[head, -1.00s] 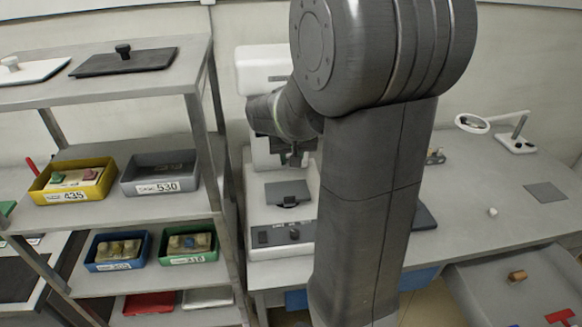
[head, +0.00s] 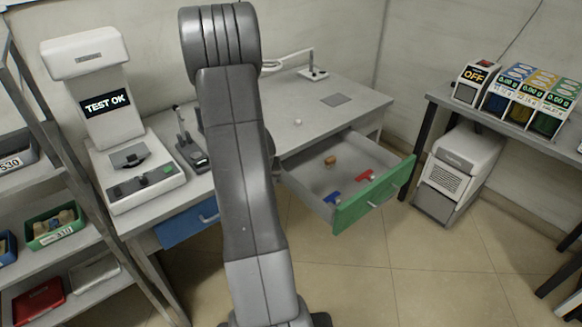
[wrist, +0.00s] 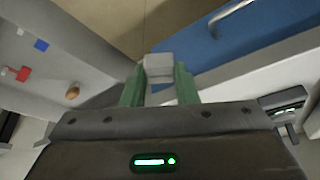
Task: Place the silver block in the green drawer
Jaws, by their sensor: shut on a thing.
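The silver block (wrist: 159,68) sits between the green fingertips of my gripper (wrist: 159,84) in the wrist view, and the gripper is shut on it. In the head view my arm hides the gripper and the block. The green drawer (head: 376,196) is pulled open at the right end of the desk. Its grey inside holds a brown piece, a red piece and a blue piece. In the wrist view the drawer's inside (wrist: 50,68) is at the upper left, apart from the block.
A shut blue drawer (head: 188,224) is under the desk's left part. A white machine (head: 112,130) reading "TEST OK" stands above it. A rack with bins (head: 55,228) is at the left. Dispensers (head: 520,98) stand on a table at the right. The floor before the drawer is clear.

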